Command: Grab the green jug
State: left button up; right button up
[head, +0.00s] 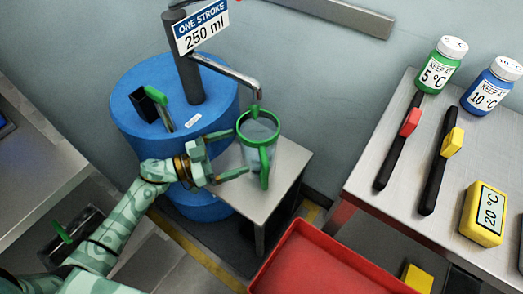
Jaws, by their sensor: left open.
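The green jug (264,167) is a clear vessel with a green rim and a green handle facing me. It stands upright on a small grey stand, under the spout of a pump. My left gripper (231,155) is open, just left of the jug, with its fingers pointing towards it. The lower fingertip is close to the jug's handle; I cannot tell whether it touches. Nothing shows between the fingers. My right gripper is not in view.
A blue drum (137,110) with a pump and its sign (202,27) stands behind. A red tray (318,262) is at the front.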

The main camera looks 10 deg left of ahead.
pick_arm(q)
jog(key=x, duration=0.2)
jog(key=shift+w+d, duration=0.2)
jog(key=shift+d, duration=0.1)
jog(key=b+x, duration=0.1)
jog(key=x, duration=0.3)
jog(key=shift+w+d, duration=0.3)
jog(key=c, duration=1)
jog(key=shift+o, duration=0.2)
